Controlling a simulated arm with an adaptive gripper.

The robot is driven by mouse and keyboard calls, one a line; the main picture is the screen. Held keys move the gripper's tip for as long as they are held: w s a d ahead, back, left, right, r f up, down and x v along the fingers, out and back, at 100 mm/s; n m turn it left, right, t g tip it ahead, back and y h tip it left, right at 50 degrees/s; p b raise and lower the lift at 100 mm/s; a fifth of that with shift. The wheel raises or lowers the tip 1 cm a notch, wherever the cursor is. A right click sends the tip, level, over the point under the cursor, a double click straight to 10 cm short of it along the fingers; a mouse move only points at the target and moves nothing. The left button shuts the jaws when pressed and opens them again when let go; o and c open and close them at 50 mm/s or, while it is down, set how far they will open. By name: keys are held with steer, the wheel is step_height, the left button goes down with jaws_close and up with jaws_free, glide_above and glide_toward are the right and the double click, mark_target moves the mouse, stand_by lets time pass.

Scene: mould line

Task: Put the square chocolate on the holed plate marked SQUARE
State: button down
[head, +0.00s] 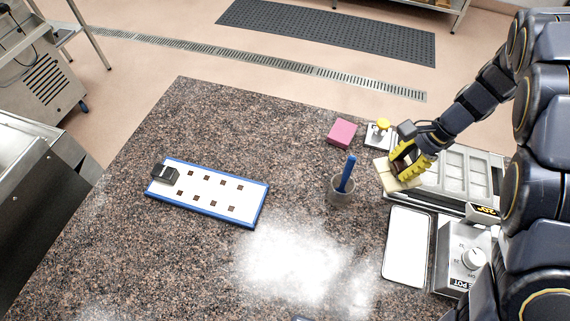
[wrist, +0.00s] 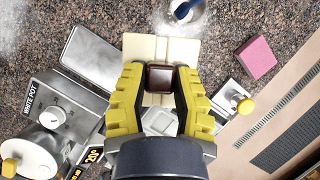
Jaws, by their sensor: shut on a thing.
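The square chocolate (wrist: 160,77), dark brown, is between the yellow fingertips of my gripper (wrist: 160,80) in the wrist view. My gripper is shut on it, over or at a cream slab with grooves (wrist: 139,47). In the head view my gripper (head: 403,165) is at the right, over the cream slab (head: 389,179); the chocolate is hidden there. A white plate with a blue rim (head: 232,212) lies at the left of the counter, well away from my gripper. It has several small dark square spots, apparently holes, and a black block (head: 164,174) at its left end. No marking is readable.
A grey cup with a blue-handled tool (head: 341,190) stands between plate and gripper. A pink block (head: 341,132), a pale tray (head: 407,247), a metal mould tray (head: 455,168) and a pot with a dial (head: 466,262) are around. The counter's middle (head: 290,170) is clear.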

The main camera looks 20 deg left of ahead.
steer(key=r+n, duration=0.1)
steer(key=w+r+n+g+h, duration=0.1)
steer(key=r+n, duration=0.1)
steer(key=w+a+r+n, duration=0.1)
steer(key=n, duration=0.1)
steer(key=shift+w+r+g, duration=0.15)
steer(key=shift+w+g, duration=0.1)
steer(key=shift+g, duration=0.05)
steer(key=s+a+r+m, duration=0.1)
steer(key=s+a+m, duration=0.1)
steer(key=a, duration=1.8)
steer(key=s+a+f+m+t+y, duration=0.2)
steer(key=s+a+m, duration=0.3)
steer(key=s+a, duration=0.25)
steer(key=s+a+f+m+t, duration=0.15)
steer(key=s+f+m, duration=0.25)
steer(key=s, duration=0.7)
glide_above(200, 187)
steer(key=d, duration=0.2)
step_height(200, 187, down, 9)
steer(key=shift+s+f, duration=0.1)
steer(key=shift+a+f, duration=0.1)
steer(key=shift+f, duration=1.7)
steer(key=shift+f, duration=0.1)
